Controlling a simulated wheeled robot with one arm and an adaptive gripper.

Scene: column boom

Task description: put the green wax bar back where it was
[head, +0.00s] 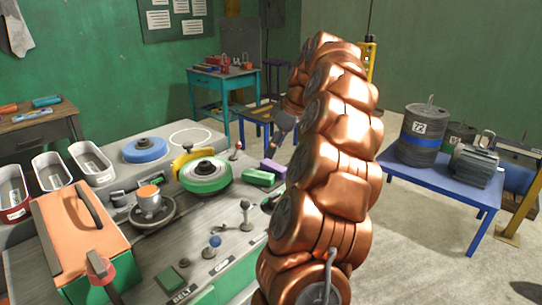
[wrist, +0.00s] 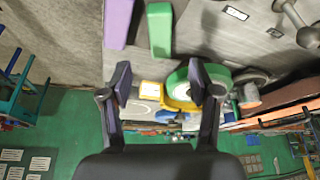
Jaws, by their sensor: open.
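The green wax bar (head: 258,177) lies flat on the grey bench top, just right of the green polishing wheel (head: 205,178). A purple bar (head: 273,167) lies beside it, nearer the bench's right edge. In the wrist view the green bar (wrist: 159,28) and the purple bar (wrist: 117,22) show side by side, apart, at the top. My gripper (wrist: 159,75) is open with nothing between its fingers; the green bar lies beyond the fingertips, between them left to right. In the head view my copper arm hides part of the bench's right side.
The yellow guard (head: 190,157) stands behind the green wheel, and the blue wheel (head: 146,150) is farther left. Small levers (head: 245,215) rise from the bench front. An orange-topped box (head: 80,222) is at left. A blue table (head: 440,182) with canisters stands at right.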

